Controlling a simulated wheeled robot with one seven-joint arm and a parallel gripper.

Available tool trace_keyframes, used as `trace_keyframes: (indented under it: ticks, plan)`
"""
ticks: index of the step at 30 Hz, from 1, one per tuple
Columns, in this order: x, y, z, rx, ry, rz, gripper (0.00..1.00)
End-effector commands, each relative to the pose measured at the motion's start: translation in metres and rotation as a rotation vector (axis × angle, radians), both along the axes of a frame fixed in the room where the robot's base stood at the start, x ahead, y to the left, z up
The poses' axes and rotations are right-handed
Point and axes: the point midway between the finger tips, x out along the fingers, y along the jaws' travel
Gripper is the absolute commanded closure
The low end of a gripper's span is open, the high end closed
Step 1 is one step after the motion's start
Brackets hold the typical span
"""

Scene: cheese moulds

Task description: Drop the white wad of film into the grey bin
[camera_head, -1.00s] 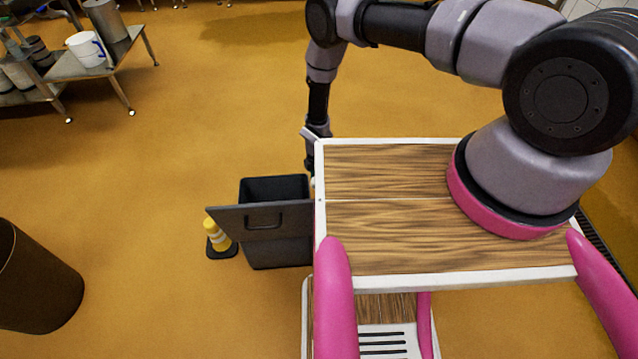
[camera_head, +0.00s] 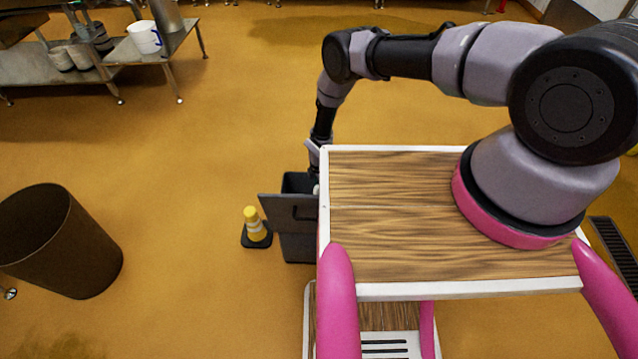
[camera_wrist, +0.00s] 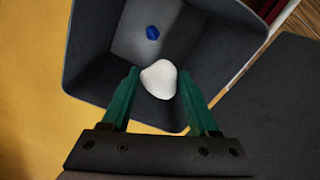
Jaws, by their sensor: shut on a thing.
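The white wad of film (camera_wrist: 158,80) is between the green fingers of my gripper (camera_wrist: 159,75) in the wrist view. My gripper is shut on it. Below them is the open grey bin (camera_wrist: 90,62), whose dark walls surround the wad in the wrist view. In the head view the grey bin (camera_head: 299,248) stands on the floor at the left side of my deck, partly hidden by it. My gripper (camera_head: 314,168) is low over the bin there, its fingertips hidden. A small blue object (camera_wrist: 153,32) lies inside the bin.
A large brown barrel (camera_head: 60,240) stands further left. A metal table with a white bucket (camera_head: 145,37) is at the upper left. Open floor lies between.

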Motion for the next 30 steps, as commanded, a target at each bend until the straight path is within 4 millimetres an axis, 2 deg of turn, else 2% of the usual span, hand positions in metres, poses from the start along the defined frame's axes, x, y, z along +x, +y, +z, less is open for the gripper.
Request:
trace_keyframes:
  ticks: [4,14,15,17,26,30]
  plan:
    - [-0.0005,-0.0002,-0.0093,0.0,0.001,-0.001,0.9]
    - [-0.0002,0.0,-0.0114,0.0,0.0,-0.001,0.9]
    - [-0.0002,0.0,-0.0114,0.0,0.0,-0.001,0.24]
    - [-0.0002,0.0,-0.0114,0.0,0.0,-0.001,0.04]
    - [-0.0001,0.0001,-0.0108,0.0,0.0,-0.001,0.04]
    - [0.0005,0.0005,-0.002,0.0,-0.001,0.0,0.04]
